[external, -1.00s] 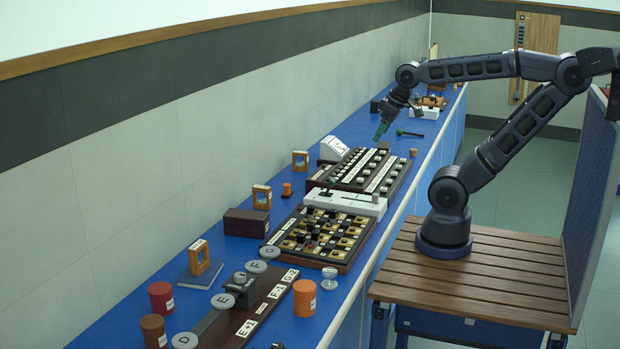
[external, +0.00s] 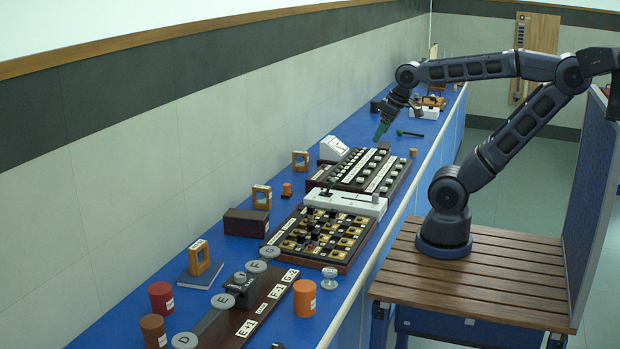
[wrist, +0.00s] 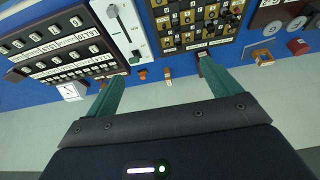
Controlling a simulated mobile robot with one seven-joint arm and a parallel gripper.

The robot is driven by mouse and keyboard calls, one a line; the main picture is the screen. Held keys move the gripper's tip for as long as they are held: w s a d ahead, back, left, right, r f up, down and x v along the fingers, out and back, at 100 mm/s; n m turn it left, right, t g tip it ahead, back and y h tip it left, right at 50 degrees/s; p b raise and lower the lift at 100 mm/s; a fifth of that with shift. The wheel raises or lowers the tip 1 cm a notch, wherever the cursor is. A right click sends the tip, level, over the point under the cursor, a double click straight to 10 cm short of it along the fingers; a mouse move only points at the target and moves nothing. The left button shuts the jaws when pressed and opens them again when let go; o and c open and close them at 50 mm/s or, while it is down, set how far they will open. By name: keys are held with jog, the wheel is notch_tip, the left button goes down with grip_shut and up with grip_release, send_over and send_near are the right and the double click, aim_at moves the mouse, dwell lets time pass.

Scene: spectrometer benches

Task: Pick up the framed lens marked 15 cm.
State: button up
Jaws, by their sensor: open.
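Three small wooden-framed lenses stand along the wall side of the bench in the external view: a far one (external: 300,168), a middle one (external: 262,205) and a near one (external: 193,264). Their labels are too small to read, so I cannot tell which is marked 15 cm. In the wrist view, one frame (wrist: 167,73) appears between my fingers, and another (wrist: 263,60) is right of the right finger. My gripper (external: 380,132) is open and empty, above the bench beyond the sloped rack, away from all three frames. It also fills the lower wrist view (wrist: 161,76).
The sloped rack (external: 393,187), white slider unit (external: 345,203) and compartment tray (external: 345,257) occupy the bench middle. A dark red box (external: 245,223) stands between the middle and near frames. An orange cylinder (external: 287,190) is beside the middle frame. Red and orange canisters (external: 304,298) stand nearer.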

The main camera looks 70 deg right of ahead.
jog(key=w+d+r+m, duration=0.1)
jog(key=w+d+m, duration=0.15)
jog(key=w, duration=0.45)
jog(key=w+d+r+m, duration=0.1)
jog(key=w+d+m, duration=0.1)
jog(key=w+d, duration=0.35)
jog(key=m+g+h, duration=0.4)
jog(key=m+h, duration=0.1)
jog(key=m, duration=0.8)
send_over(301, 161)
jog(key=a, duration=0.1)
jog(key=f, duration=2.5)
jog(key=shift+w+a+f, duration=0.15)
jog(key=shift+w+f, duration=0.15)
jog(key=shift+w, duration=0.05)
jog(key=shift+a+f+x, duration=0.1)
jog(key=shift+a+x, duration=0.05)
jog(key=shift+x, duration=1.55)
jog(key=shift+a+f+x, duration=0.1)
jog(key=shift+a+x, duration=0.05)
jog(key=shift+x, duration=1.55)
jog(key=shift+a+x, duration=0.15)
jog(key=shift+x, duration=1.55)
jog(key=shift+s, duration=0.1)
jog(key=c, duration=1.1)
